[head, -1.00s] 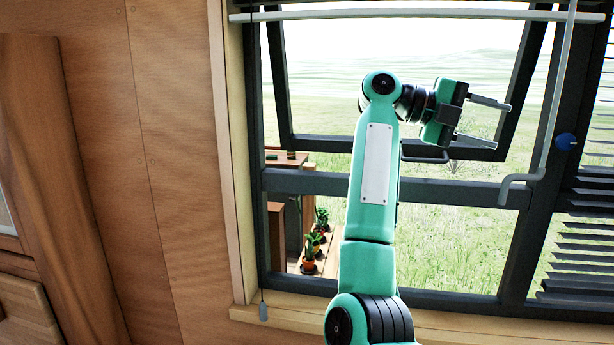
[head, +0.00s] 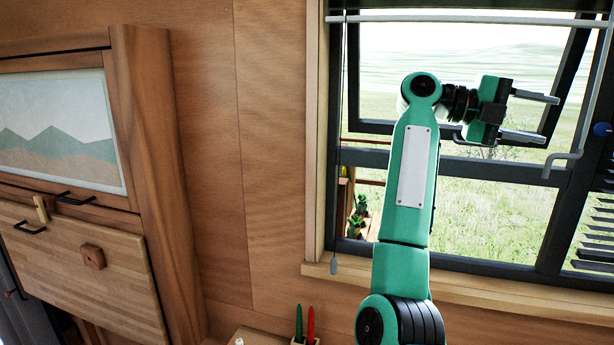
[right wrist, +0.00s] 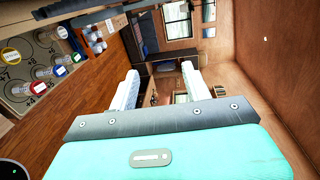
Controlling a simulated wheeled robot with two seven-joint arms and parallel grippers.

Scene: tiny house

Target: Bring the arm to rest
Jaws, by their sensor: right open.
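My right arm (head: 412,190) rises in front of the window in the head view, its upper link upright and its wrist bent to the right. My right gripper (head: 541,117) is at the upper right, its two fingers apart and pointing right, with nothing between them. In the right wrist view the two pale fingers (right wrist: 158,92) also stand apart and empty, with the room beyond them. My left gripper is not in view.
A dark-framed window (head: 555,225) with its upper pane tilted out is behind my right arm. A wooden cabinet (head: 150,130) stands at the left. A holder with a green and a red item (head: 311,322) is at the bottom. The wood wall (head: 270,130) between is bare.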

